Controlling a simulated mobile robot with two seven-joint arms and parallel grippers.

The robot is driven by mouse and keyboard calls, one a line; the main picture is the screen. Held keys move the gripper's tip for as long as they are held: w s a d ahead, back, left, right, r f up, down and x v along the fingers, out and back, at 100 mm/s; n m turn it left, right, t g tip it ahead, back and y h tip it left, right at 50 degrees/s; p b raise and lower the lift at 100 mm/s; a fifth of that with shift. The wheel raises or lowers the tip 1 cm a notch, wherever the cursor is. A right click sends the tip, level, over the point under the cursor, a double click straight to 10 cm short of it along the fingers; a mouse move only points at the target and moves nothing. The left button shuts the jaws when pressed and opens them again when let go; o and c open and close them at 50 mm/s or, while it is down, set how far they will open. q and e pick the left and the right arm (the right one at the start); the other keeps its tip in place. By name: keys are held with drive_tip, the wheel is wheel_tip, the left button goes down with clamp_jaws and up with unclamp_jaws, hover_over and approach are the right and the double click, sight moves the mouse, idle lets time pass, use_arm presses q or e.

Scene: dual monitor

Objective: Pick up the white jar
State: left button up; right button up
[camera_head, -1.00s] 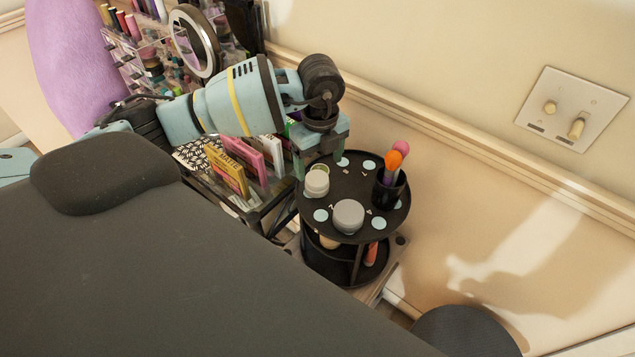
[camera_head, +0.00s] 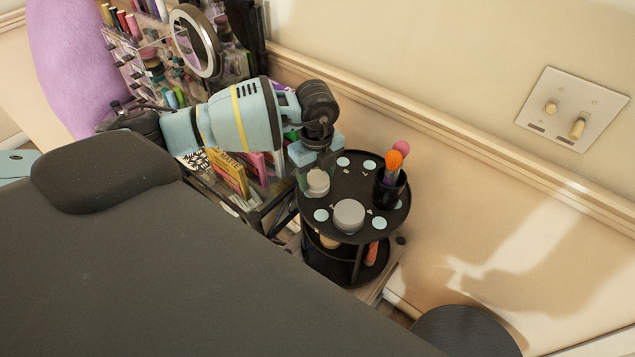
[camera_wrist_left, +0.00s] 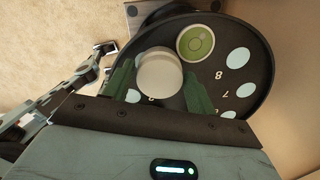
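The white jar (camera_head: 317,183) stands upright near the left edge of the black round tray (camera_head: 335,234). In the left wrist view the white jar (camera_wrist_left: 160,74) shows between the two green fingers of my left gripper (camera_wrist_left: 160,85). A narrow gap seems to show on each side; contact is hard to judge. In the head view my left gripper (camera_head: 315,170) is low over the tray, right at the jar, and partly hides its far side. My right gripper is not in view.
A larger grey-lidded jar (camera_head: 348,215) and a black cup of brushes (camera_head: 391,192) stand on the tray. The left wrist view shows a green ringed lid (camera_wrist_left: 196,43) close beside the white jar. Palettes (camera_head: 230,175) and a round mirror (camera_head: 195,42) are at left. The wall is behind.

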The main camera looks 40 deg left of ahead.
sight(317, 177)
use_arm(q)
drive_tip(key=c, duration=0.6)
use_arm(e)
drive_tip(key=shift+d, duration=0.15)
use_arm(q)
drive_tip(key=shift+o, duration=0.2)
drive_tip(key=shift+r, duration=0.15)
drive_tip(key=shift+r, duration=0.45)
wheel_tip(317, 177, up, 2)
drive_tip(key=shift+r, duration=0.1)
drive_tip(key=s+d+r, duration=0.1)
drive_tip(key=s+d, duration=0.9)
drive_tip(key=s, duration=0.2)
drive_tip(key=shift+d+r+p, duration=0.3)
drive_tip(key=shift+d, duration=0.1)
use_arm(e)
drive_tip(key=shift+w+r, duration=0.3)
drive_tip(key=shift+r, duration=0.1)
